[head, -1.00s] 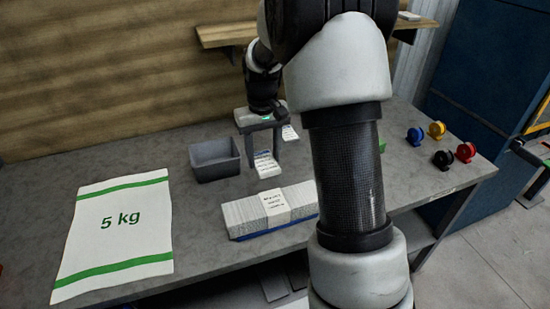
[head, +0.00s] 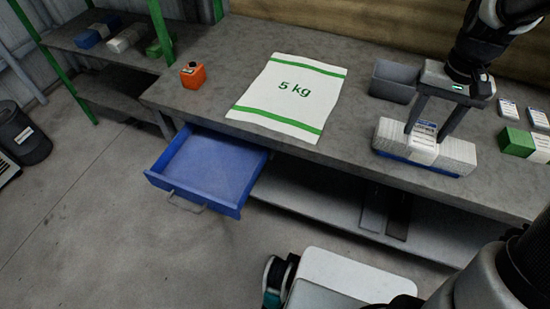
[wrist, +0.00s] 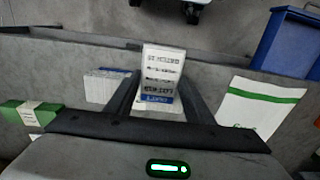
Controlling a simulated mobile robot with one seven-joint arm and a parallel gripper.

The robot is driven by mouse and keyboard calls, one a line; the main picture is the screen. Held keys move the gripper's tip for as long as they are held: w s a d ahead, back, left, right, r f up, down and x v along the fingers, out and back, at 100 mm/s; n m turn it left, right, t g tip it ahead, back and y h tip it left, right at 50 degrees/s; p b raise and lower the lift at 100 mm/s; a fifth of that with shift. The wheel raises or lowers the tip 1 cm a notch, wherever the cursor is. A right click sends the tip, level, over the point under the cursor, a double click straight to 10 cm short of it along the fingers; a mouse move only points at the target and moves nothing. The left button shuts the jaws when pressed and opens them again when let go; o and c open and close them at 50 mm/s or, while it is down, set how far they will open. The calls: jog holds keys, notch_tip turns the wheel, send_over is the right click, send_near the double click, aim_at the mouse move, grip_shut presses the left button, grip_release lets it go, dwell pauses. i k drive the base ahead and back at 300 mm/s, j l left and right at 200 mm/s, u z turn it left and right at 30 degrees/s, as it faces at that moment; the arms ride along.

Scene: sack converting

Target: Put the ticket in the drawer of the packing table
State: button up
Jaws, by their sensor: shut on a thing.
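My gripper (head: 427,134) is shut on a white ticket (head: 424,127) with a blue band, in front of the sack bundle in the head view. In the wrist view the printed ticket (wrist: 162,72) stands out between the fingers of my gripper (wrist: 158,90). The packing table (head: 345,127) has a blue drawer (head: 190,190) pulled open at its front, left of my gripper. The drawer looks empty, and it also shows at the upper right of the wrist view (wrist: 288,45).
A "5 kg" sack (head: 293,92) lies flat between the drawer side and my gripper. An orange device (head: 193,76) stands near the left edge. A grey bin (head: 392,84), a banded sack bundle (head: 459,157), a green bundle (head: 516,143) and more tickets (head: 509,109) are around my gripper.

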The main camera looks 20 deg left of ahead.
aim_at(211, 170)
jog(key=k+u, duration=0.15)
jog(key=u, duration=0.35)
jog(key=k+u, duration=0.1)
jog(key=u, duration=0.4)
jog(key=i+u, duration=0.3)
jog(key=u, duration=0.15)
jog(key=i+u, duration=0.4)
